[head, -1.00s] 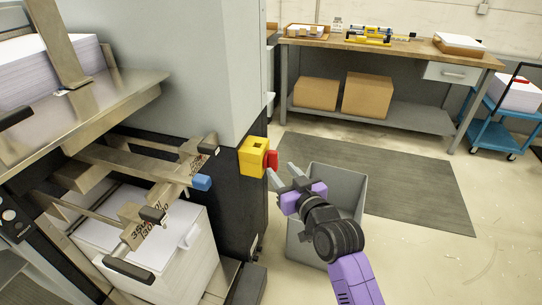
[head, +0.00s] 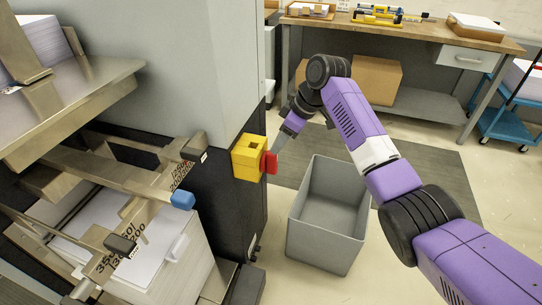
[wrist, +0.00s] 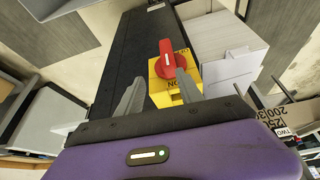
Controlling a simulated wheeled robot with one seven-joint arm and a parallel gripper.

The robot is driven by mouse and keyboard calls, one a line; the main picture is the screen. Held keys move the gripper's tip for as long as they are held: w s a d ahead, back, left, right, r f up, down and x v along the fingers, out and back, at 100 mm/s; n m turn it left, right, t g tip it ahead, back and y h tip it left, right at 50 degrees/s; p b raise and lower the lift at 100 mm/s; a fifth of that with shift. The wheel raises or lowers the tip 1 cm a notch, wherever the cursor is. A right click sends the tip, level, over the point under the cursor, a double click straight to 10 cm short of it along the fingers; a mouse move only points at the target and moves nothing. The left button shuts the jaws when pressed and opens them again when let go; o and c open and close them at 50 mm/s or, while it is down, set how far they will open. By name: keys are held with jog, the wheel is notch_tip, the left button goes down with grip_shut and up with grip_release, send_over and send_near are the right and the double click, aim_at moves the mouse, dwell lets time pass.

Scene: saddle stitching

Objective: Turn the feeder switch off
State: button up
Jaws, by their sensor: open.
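The feeder switch is a red rotary handle (head: 268,163) on a yellow box (head: 247,158) at the machine's corner. In the wrist view the red handle (wrist: 173,60) lies lengthwise up the picture on the yellow plate (wrist: 164,88), its near end towards the letters "ON". Other lettering beside it is partly hidden. My gripper (wrist: 158,76) is open, its grey fingers either side of the plate's near part, with the handle just beyond the tips. In the head view my gripper (head: 280,148) reaches the handle from the right; I cannot tell whether they touch.
A grey open bin (head: 325,215) stands on the floor below my arm. The machine's metal feed rails and paper stack (head: 165,245) are at left. A workbench (head: 430,43) with boxes and a blue cart (head: 505,125) stand behind.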

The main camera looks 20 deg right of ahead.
aim_at(273, 161)
jog(key=shift+n+g, duration=0.3)
jog(key=shift+n, duration=0.1)
jog(key=shift+s+f+x, duration=0.1)
jog(key=shift+s+x, duration=0.2)
jog(key=shift+x, duration=1)
jog(key=shift+s+f+x, duration=0.1)
jog(key=shift+s+x, duration=0.2)
jog(key=shift+x, duration=1)
jog(key=shift+s+x, duration=0.3)
jog(key=shift+x, duration=1)
grip_shut()
